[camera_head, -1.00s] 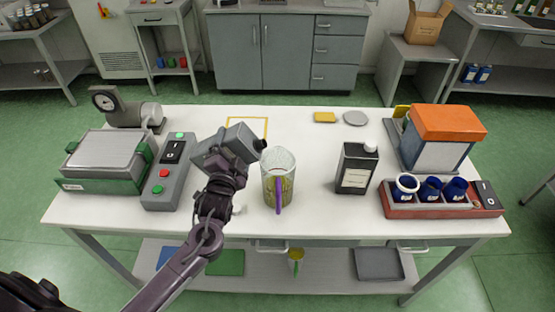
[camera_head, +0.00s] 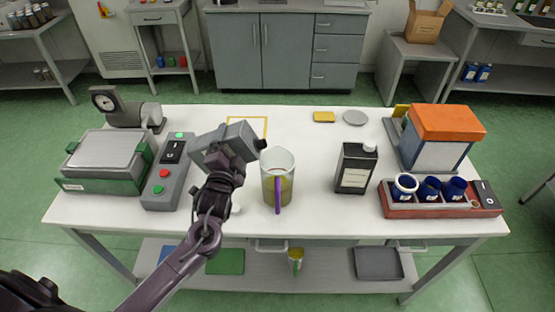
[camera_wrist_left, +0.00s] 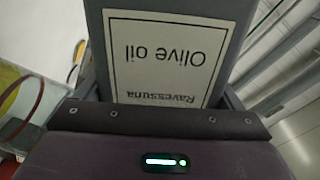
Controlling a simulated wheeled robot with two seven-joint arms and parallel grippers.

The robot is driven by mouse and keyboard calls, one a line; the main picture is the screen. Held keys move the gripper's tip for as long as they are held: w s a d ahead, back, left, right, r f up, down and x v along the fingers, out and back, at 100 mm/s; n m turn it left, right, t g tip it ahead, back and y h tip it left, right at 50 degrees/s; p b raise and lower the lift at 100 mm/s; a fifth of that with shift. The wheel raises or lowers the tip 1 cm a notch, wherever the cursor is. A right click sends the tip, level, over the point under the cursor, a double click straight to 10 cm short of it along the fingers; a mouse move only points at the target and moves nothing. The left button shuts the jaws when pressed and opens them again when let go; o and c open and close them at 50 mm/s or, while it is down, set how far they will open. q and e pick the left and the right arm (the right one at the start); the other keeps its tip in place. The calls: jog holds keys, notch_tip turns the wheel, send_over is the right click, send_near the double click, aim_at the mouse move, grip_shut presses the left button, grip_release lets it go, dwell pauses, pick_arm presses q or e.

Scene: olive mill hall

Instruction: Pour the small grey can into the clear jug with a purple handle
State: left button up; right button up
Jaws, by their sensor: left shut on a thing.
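My left gripper (camera_head: 212,158) is shut on a small grey can (camera_head: 238,138) and holds it tilted above the table, its dark spout end toward the right. In the left wrist view the can (camera_wrist_left: 222,35) fills the jaws, with an upside-down label reading "Olive oil". The clear jug (camera_head: 277,166) with a purple handle (camera_head: 278,194) stands upright just right of the can, its mouth beside the spout. Yellowish liquid shows in the jug. I cannot make out a stream between them. My right gripper is out of view.
A dark can with a white label (camera_head: 355,168) stands right of the jug. A green-based device (camera_head: 108,160) and a grey switch box (camera_head: 168,172) stand left. A red rack with blue cups (camera_head: 440,205) stands right. The back middle holds a yellow outline (camera_head: 247,118).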

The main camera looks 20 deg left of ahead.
pick_arm(q)
jog(key=shift+a+r, duration=0.1)
jog(key=shift+r, duration=0.15)
jog(key=shift+r+m, duration=0.15)
jog(key=shift+m, duration=0.15)
jog(key=shift+r, duration=0.15)
jog(key=shift+r+m+p, duration=0.15)
jog(key=shift+m+p, duration=0.15)
jog(key=shift+r, duration=0.1)
jog(key=shift+d+m, duration=0.2)
jog(key=shift+m, duration=0.1)
jog(key=shift+w+d, duration=0.1)
jog(key=shift+d, duration=0.05)
jog(key=shift+m+p, duration=0.3)
jog(key=shift+p, duration=0.1)
